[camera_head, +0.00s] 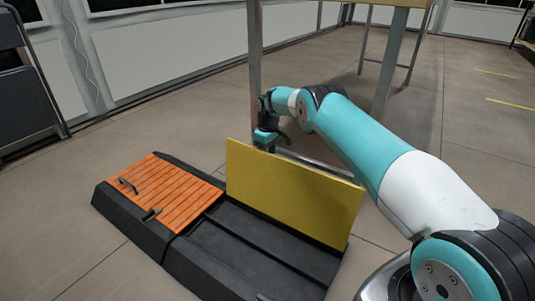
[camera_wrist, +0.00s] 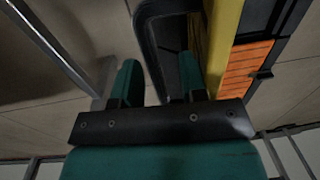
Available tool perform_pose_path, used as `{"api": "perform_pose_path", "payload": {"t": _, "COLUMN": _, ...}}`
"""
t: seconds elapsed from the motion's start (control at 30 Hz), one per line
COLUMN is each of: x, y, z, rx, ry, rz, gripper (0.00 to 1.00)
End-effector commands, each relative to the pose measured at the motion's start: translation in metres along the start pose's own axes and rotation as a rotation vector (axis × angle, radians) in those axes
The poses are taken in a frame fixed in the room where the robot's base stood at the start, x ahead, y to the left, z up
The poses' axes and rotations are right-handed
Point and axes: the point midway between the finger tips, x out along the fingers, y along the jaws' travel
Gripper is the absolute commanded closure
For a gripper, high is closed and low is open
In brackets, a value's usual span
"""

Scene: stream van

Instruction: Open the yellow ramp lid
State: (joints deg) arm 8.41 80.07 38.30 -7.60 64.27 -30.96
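The yellow ramp lid (camera_head: 290,193) stands upright, close to vertical, along the far edge of the black ramp base (camera_head: 215,260). The long black recess beside it is uncovered. My gripper (camera_head: 266,140) is at the top left corner of the lid, mostly beyond its far face. The lid shows edge-on there (camera_wrist: 226,42), just right of the right finger. I cannot tell whether that finger touches it.
An orange slatted panel (camera_head: 165,193) with dark handles covers the left part of the ramp. A table with metal legs (camera_head: 388,65) stands behind my arm. A dark folding chair (camera_head: 25,85) is at the left. The floor in front of the ramp's left end is clear.

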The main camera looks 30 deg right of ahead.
Motion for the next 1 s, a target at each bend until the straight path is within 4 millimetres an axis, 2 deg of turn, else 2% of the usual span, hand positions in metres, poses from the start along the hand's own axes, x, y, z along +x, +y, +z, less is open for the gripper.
{"api": "perform_pose_path", "payload": {"t": 0.4, "x": -0.103, "y": 0.001, "z": 0.001, "rx": 0.002, "ry": 0.001, "rz": 0.001, "gripper": 0.61}}
{"api": "perform_pose_path", "payload": {"t": 0.6, "x": -0.144, "y": 0.001, "z": 0.001, "rx": 0.001, "ry": -0.001, "rz": -0.001, "gripper": 0.61}}
{"api": "perform_pose_path", "payload": {"t": 0.8, "x": -0.165, "y": 0.001, "z": 0.001, "rx": 0.001, "ry": -0.002, "rz": -0.002, "gripper": 0.61}}
{"api": "perform_pose_path", "payload": {"t": 1.0, "x": -0.168, "y": 0.001, "z": 0.001, "rx": 0.001, "ry": -0.003, "rz": -0.002, "gripper": 0.61}}
